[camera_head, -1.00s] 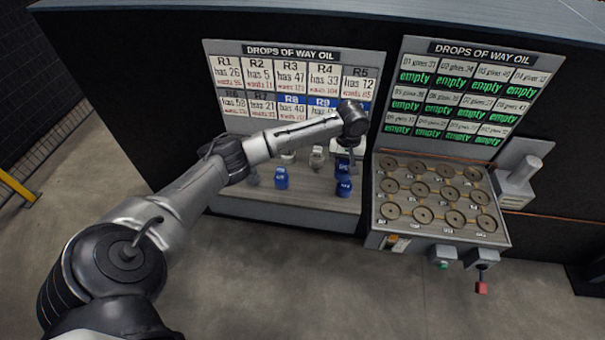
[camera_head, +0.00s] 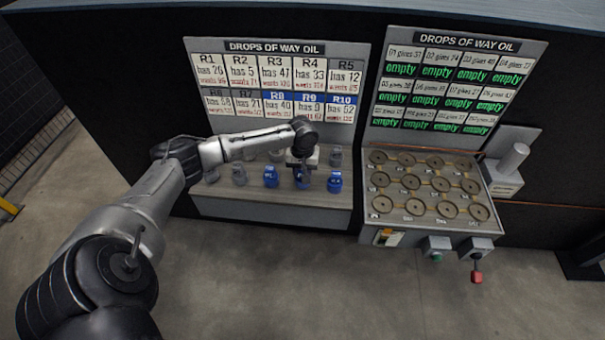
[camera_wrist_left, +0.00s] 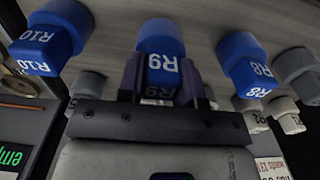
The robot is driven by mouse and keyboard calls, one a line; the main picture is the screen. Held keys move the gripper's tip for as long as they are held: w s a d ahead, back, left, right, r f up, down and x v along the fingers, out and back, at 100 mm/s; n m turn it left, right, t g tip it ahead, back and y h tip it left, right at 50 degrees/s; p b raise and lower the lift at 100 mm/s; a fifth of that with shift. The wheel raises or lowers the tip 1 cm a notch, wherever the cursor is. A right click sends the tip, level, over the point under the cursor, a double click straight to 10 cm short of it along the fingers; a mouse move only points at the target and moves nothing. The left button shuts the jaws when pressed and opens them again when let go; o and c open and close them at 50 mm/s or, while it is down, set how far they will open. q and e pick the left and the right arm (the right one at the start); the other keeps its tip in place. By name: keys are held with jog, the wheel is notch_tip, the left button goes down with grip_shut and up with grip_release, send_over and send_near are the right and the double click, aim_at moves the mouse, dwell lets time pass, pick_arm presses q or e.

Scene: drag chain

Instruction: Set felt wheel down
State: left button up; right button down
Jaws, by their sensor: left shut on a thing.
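A blue piece marked R9 (camera_head: 302,181) is in my left gripper (camera_head: 303,168), in the row on the wooden shelf (camera_head: 230,200) under the left board. In the left wrist view the R9 piece (camera_wrist_left: 160,40) sits between the two dark fingers (camera_wrist_left: 160,80), label toward the camera; the gripper is shut on it. I cannot tell whether its underside touches the shelf. Blue R8 (camera_head: 271,177) stands to its left and blue R10 (camera_head: 334,182) to its right, both apart from it. My right gripper is not in view.
Grey pieces (camera_head: 239,175) stand further left and behind on the shelf. To the right is a panel (camera_head: 376,225) with several round discs (camera_head: 412,182). A red-ended lever (camera_head: 477,277) and a green button (camera_head: 437,257) hang from its front edge.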

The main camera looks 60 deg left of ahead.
pick_arm(q)
jog(key=shift+f, duration=0.6)
jog(key=o, duration=1)
jog(key=shift+f, duration=0.1)
jog(key=shift+c, duration=0.2)
